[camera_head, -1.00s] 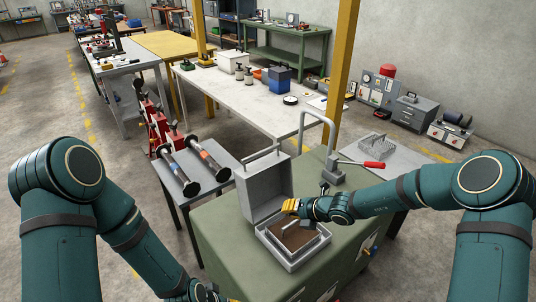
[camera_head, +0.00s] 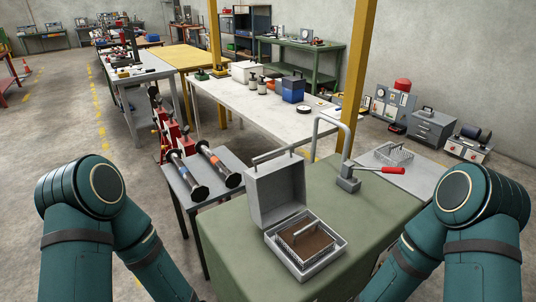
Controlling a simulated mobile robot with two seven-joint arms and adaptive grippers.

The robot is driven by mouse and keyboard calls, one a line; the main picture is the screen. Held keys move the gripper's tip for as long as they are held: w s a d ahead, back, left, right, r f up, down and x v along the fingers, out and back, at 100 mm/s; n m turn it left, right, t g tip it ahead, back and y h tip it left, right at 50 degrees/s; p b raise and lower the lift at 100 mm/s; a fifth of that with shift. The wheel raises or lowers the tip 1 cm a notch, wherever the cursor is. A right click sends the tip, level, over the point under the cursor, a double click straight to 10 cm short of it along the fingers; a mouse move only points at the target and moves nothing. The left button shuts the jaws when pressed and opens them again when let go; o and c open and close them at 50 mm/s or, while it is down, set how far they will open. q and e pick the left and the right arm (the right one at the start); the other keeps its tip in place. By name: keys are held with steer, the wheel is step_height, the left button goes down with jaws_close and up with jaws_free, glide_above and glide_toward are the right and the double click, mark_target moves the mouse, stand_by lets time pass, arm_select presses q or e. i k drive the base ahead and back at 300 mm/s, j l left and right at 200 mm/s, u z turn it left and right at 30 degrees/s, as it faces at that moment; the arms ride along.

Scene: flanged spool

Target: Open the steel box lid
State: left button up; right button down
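The steel box (camera_head: 312,265) stands on the green table (camera_head: 236,262). Its lid (camera_head: 275,192) is swung up and stands upright at the back of the box, with a bar handle (camera_head: 272,154) along its upper edge. Inside the open box lies a wire basket (camera_head: 303,240) with a brown bottom and a bar handle. Both of my arms show at the lower left and lower right, clear of the box. Neither gripper is in view; both arms run out of the picture at the bottom.
A grey stand with a bent tube and red-handled lever (camera_head: 348,180) stands behind the box to the right. A small table (camera_head: 205,188) with two flanged spools is on the left. Another wire basket (camera_head: 393,153) sits at the back right.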

mark_target(276, 189)
steer(key=i+j+u, duration=0.15)
steer(key=j+u, duration=0.25)
steer(key=i+j+u, duration=0.15)
steer(key=u, duration=0.25)
steer(key=i+l+u, duration=0.1)
steer(key=u, duration=0.2)
steer(key=i, duration=0.1)
